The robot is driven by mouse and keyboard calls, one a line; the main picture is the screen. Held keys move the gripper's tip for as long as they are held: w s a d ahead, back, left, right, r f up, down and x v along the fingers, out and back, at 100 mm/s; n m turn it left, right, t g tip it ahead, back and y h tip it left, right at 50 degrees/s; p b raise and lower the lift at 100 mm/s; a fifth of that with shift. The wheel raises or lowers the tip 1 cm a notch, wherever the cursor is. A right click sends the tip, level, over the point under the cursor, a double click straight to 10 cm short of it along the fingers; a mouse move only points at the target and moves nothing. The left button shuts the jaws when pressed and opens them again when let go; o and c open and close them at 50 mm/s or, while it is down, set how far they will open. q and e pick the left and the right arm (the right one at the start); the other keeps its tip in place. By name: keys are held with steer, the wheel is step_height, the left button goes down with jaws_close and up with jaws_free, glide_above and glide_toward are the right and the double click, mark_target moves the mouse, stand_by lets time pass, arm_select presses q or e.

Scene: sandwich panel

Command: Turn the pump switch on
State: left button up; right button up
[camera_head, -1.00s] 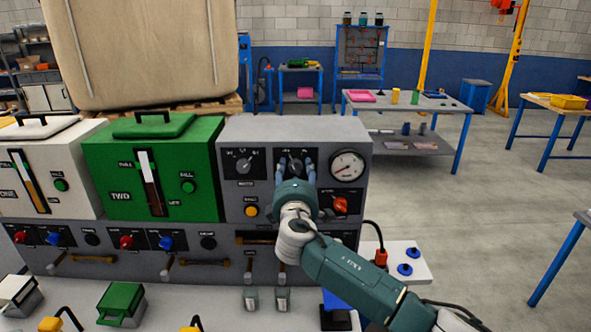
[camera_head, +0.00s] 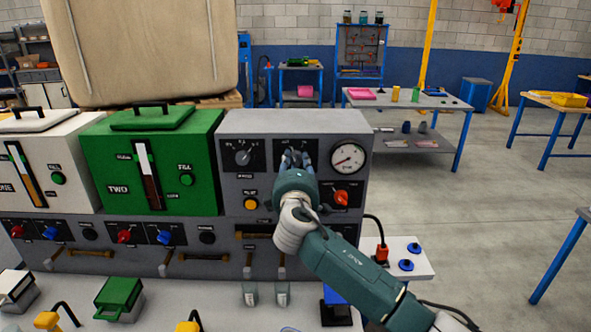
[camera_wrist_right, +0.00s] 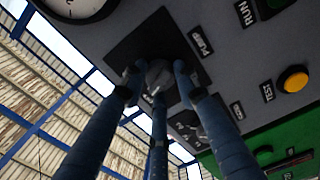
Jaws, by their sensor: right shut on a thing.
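The pump switch is a round dark grey knob on a black plate, marked PUMP in the right wrist view (camera_wrist_right: 158,75). It sits at the top middle of the grey control panel (camera_head: 228,165), between another knob (camera_head: 243,157) and a round gauge (camera_head: 348,158). My right gripper (camera_head: 297,158) is at the panel front, with its blue fingers closed around the pump knob. In the head view the fingers and wrist hide most of the knob. I cannot tell exactly which way its pointer faces. My left gripper is not in view.
An orange-red switch (camera_head: 341,196) lies right of my wrist, and a yellow button (camera_head: 251,204) lies to its left. A green machine box (camera_head: 200,155) and a white one (camera_head: 62,150) stand left. Rows of knobs and handles run below.

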steer(key=m+b, duration=0.4)
steer(key=b, duration=0.1)
steer(key=m+b, duration=0.2)
steer(key=shift+a+f+b, duration=0.1)
steer(key=shift+f+b, duration=0.25)
steer(key=shift+f, duration=0.05)
steer(key=m+b, duration=0.2)
steer(key=m, duration=0.1)
steer(key=shift+r, duration=0.15)
steer(key=shift+r+m+b, duration=0.1)
steer(key=shift+m+b, duration=0.45)
steer(key=shift+m, duration=0.05)
steer(key=o, duration=1.2)
steer(key=shift+r, duration=0.1)
steer(key=shift+c, duration=0.2)
steer(key=s, duration=0.7)
steer(key=shift+s, duration=0.25)
